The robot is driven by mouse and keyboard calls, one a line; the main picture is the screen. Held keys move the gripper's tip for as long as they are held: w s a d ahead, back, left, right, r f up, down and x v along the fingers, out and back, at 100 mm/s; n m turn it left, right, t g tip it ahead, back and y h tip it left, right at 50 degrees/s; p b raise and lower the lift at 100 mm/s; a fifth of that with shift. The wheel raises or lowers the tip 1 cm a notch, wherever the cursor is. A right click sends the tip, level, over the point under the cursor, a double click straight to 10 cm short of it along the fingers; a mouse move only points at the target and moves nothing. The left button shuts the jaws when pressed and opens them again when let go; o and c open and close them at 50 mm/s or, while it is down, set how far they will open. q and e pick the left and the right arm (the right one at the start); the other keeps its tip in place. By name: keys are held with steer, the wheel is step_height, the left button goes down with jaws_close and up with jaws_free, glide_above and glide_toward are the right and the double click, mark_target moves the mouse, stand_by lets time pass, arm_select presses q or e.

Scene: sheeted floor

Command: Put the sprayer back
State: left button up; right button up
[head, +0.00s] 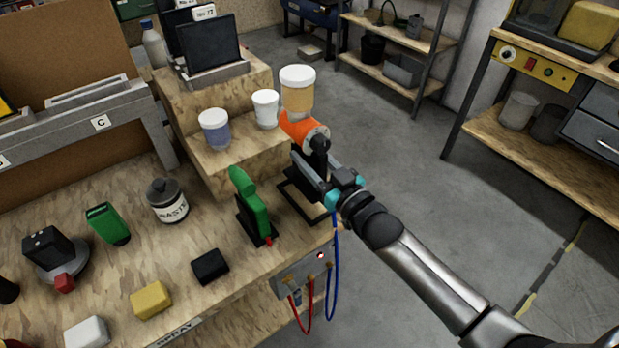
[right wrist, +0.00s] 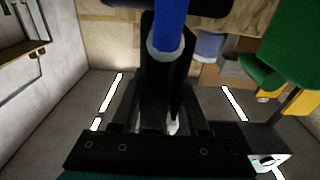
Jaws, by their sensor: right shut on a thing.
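The sprayer (head: 301,127) has an orange body, a black handle and an amber cup with a white lid on top. My right gripper (head: 322,178) is shut on its black handle, near the right edge of the bench. In the right wrist view the black handle (right wrist: 166,85) stands between the fingers, with a blue hose at its end. A black wire-like stand (head: 298,196) sits on the bench edge just below and left of the gripper. Whether the sprayer touches it cannot be told. My left gripper is not in view.
A green tool (head: 253,208) stands in a black holder close left of the gripper. A grey box (head: 304,275) with red and blue hoses hangs at the bench front. The floor at right is clear.

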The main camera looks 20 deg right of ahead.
steer(key=shift+f+b, duration=0.7)
steer(key=shift+f, duration=1.6)
steer(key=shift+f, duration=0.2)
steer(key=o, duration=0.8)
steer(key=shift+f, duration=0.15)
steer(key=shift+s+d, duration=0.1)
steer(key=shift+s, duration=0.1)
steer(key=p+v, duration=0.1)
steer(key=v, duration=1)
steer(key=shift+s, duration=0.3)
